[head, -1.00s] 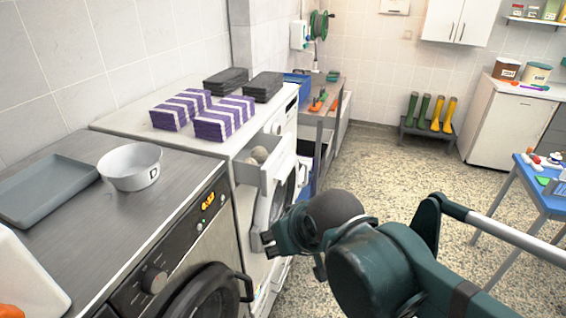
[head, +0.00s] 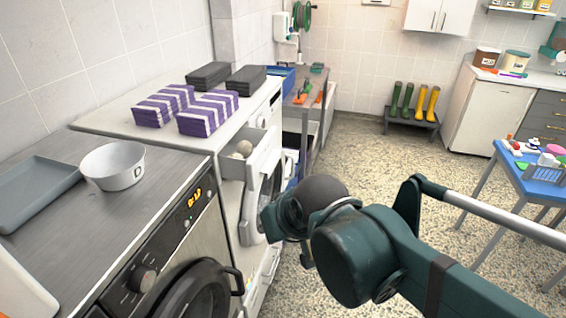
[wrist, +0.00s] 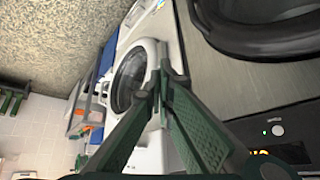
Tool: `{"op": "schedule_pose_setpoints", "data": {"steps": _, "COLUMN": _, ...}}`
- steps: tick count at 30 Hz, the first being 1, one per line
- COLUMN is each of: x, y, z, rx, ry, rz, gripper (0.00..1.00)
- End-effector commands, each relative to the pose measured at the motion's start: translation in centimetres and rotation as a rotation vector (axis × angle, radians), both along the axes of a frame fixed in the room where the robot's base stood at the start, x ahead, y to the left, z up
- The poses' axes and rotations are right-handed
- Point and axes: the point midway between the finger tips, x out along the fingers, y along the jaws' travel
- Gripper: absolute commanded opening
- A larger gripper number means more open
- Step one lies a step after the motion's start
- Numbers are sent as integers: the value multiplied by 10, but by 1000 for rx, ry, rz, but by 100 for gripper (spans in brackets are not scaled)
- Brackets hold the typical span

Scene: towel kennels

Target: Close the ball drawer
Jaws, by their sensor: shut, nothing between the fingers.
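The white machine's round door (wrist: 130,75) lies behind the fingertips in the wrist view. I cannot tell whether they touch the machine.
A dark-fronted machine (head: 150,270) stands nearer, left of my arm, with a white bowl (head: 113,170) and grey tray (head: 35,190) on top. Folded purple striped towels (head: 208,115) lie on the white machine. A blue table (head: 535,185) is at right. The speckled floor between is open.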

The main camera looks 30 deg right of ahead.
Motion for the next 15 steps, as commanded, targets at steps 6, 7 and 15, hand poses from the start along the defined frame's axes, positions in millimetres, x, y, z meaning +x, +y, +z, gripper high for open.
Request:
{"op": "schedule_pose_setpoints", "data": {"steps": 6, "x": 9, "y": -15, "z": 14, "rx": 142, "ry": 55, "rz": -183, "gripper": 0}}
{"op": "schedule_pose_setpoints", "data": {"steps": 7, "x": 11, "y": -18, "z": 16, "rx": 168, "ry": 63, "rz": -216, "gripper": 0}}
{"op": "schedule_pose_setpoints", "data": {"steps": 15, "x": 25, "y": -41, "z": 32, "rx": 408, "ry": 150, "rz": -520, "gripper": 0}}
